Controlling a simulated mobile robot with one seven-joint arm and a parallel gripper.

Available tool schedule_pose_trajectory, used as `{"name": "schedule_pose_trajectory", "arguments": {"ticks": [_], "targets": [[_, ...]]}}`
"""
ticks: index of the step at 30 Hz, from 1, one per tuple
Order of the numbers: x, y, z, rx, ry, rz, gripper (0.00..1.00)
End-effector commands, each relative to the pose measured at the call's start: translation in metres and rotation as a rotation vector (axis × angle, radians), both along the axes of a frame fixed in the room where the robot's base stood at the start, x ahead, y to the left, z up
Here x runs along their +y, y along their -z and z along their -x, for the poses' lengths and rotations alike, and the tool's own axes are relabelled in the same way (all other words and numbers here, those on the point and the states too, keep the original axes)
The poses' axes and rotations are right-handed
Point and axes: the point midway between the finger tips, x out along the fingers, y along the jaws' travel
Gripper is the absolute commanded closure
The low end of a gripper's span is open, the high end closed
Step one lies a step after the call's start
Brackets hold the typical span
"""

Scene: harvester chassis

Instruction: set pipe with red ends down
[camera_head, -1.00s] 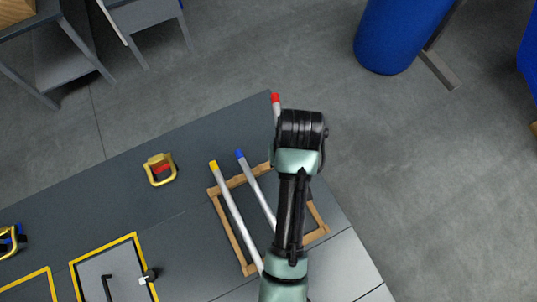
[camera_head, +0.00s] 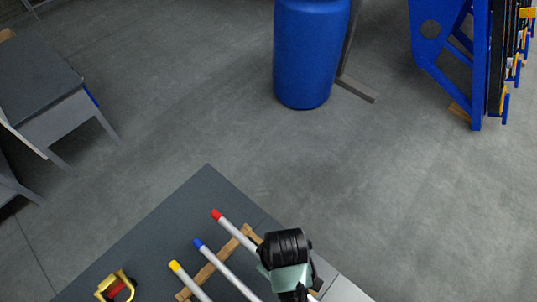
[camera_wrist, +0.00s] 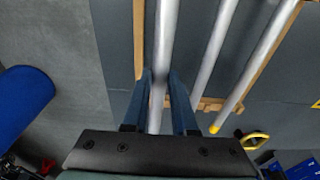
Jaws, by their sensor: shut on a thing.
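The pipe with red ends shows its red cap (camera_head: 216,215) and grey shaft (camera_head: 236,234) in the head view, running under my arm. My gripper (camera_wrist: 160,74) is shut on this pipe (camera_wrist: 166,35) in the wrist view, with a finger on each side. The pipe lies over the wooden frame (camera_head: 208,271), beside the blue-capped pipe (camera_head: 221,263) and the yellow-capped pipe (camera_head: 189,281). I cannot tell whether it touches the frame. Its other end is hidden. The frame also shows in the wrist view (camera_wrist: 138,40).
The grey table (camera_head: 150,235) has a corner pointing away from me. A yellow-and-red object (camera_head: 116,287) lies on it at the left. A blue barrel (camera_head: 305,55) and a blue rack (camera_head: 445,60) stand on the floor beyond, with open floor between.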

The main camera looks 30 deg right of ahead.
Motion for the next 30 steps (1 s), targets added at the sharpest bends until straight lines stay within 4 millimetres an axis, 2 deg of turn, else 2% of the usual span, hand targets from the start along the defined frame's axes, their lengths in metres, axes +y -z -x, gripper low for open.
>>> {"name": "schedule_pose_trajectory", "arguments": {"ticks": [13, 26, 27, 30], "targets": [[0.000, 0.050, -0.001, -0.001, 0.001, 0.000, 1.00], [0.000, 0.058, -0.001, -0.003, 0.001, 0.001, 1.00], [0.000, 0.058, 0.000, 0.000, 0.001, 0.001, 0.71], [0.000, 0.058, 0.000, 0.000, 0.001, 0.001, 0.53]]}}
